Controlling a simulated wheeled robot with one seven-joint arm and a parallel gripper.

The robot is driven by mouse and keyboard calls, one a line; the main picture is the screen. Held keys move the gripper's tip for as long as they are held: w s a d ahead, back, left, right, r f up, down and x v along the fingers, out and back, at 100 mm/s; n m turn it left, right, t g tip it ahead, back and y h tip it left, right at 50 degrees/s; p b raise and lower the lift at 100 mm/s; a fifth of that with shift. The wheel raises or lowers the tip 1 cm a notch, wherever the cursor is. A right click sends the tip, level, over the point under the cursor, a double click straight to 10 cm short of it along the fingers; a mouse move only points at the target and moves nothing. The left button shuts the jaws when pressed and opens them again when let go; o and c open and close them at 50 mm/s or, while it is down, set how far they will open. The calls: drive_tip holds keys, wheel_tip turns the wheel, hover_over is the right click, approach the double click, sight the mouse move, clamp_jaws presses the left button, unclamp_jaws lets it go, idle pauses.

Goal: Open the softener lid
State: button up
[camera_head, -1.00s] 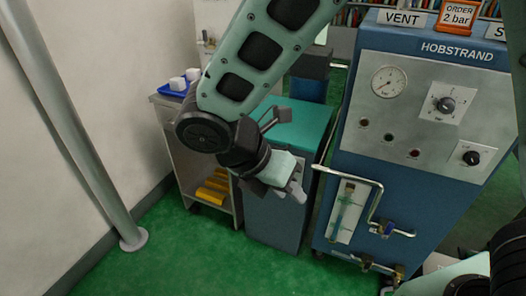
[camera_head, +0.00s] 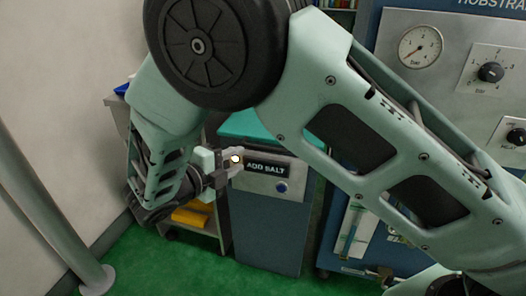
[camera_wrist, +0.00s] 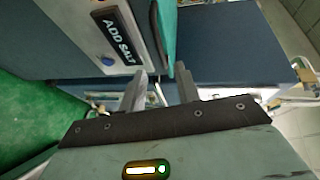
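The softener is a blue-grey cabinet (camera_head: 265,228) with a grey panel reading "ADD SALT" and a round blue button (camera_head: 282,187). Its teal lid (camera_head: 252,126) lies flat on top, partly hidden behind my arm. My gripper (camera_head: 236,160) is at the panel's upper left, just below the lid's front edge. In the wrist view my gripper (camera_wrist: 161,72) has its two fingers apart with nothing held. The lid's teal edge (camera_wrist: 169,35) runs down toward the gap between the fingertips. I cannot tell whether they touch it.
The blue Hobstrand machine (camera_head: 450,75), with gauge and knobs, stands to the right. A shelf cart with yellow items (camera_head: 192,216) is at the left of the softener. A grey pole (camera_head: 50,215) stands at the far left. Green floor lies in front.

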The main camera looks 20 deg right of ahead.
sight(262, 148)
drive_tip(key=b+x, duration=0.2)
drive_tip(key=x, duration=0.9)
drive_tip(key=shift+w+d, duration=0.1)
drive_tip(key=shift+c, duration=0.3)
clamp_jaws()
